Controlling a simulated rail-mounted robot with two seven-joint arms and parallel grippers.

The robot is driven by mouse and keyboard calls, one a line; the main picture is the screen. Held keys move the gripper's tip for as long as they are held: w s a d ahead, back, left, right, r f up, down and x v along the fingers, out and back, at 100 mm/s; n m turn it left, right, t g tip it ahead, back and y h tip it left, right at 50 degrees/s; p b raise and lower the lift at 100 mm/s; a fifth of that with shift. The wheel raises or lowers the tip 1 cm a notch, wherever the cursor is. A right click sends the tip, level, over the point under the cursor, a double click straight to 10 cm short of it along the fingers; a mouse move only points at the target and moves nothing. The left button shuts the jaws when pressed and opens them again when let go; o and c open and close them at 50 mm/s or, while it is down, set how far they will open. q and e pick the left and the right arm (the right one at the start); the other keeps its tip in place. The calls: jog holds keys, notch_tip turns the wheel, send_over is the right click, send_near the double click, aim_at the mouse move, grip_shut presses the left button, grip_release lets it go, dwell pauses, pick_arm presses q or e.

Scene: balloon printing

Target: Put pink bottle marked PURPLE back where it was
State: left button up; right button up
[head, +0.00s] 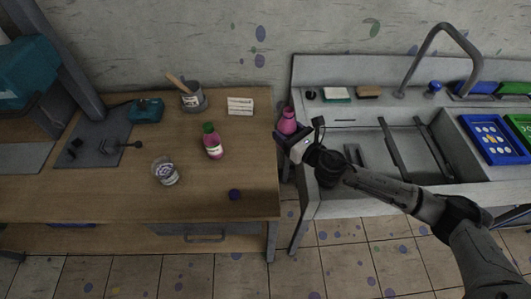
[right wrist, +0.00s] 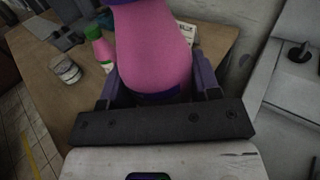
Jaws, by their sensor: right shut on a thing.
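A pink bottle (head: 287,122) is held by my right gripper (head: 298,146), over the gap between the wooden table and the sink unit. In the right wrist view the pink bottle (right wrist: 155,48) fills the space between the two purple fingers of the gripper (right wrist: 158,88), with purple at its edges. Its marking cannot be read. A second pink bottle with a green cap (head: 212,143) stands on the wooden table (head: 110,195). A small dark purple cap (head: 234,194) lies near the table's front right. My left gripper is not in view.
A glass jar (head: 165,172) stands left of the green-capped bottle. A brush pot (head: 194,99) and a white label card (head: 240,106) are at the table's back. The sink (head: 400,150) and a blue tray (head: 490,140) are right. The table's right part is mostly clear.

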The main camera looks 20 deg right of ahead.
jog(key=shift+w+a+f+b, duration=0.9)
jog(key=shift+w+a+f, duration=0.45)
jog(key=shift+f, duration=0.5)
jog(key=shift+w+a+f+b, duration=0.9)
jog(key=shift+w+a+f, duration=0.4)
jog(key=shift+f, duration=0.5)
jog(key=shift+w+a+f+b, duration=0.9)
jog(key=shift+w+a+f, duration=0.4)
jog(key=shift+f, duration=0.55)
jog(key=shift+w+d+r, duration=0.1)
jog(key=shift+f, duration=0.25)
jog(key=o, duration=1.1)
jog(key=shift+r, duration=0.1)
jog(key=shift+c, duration=0.2)
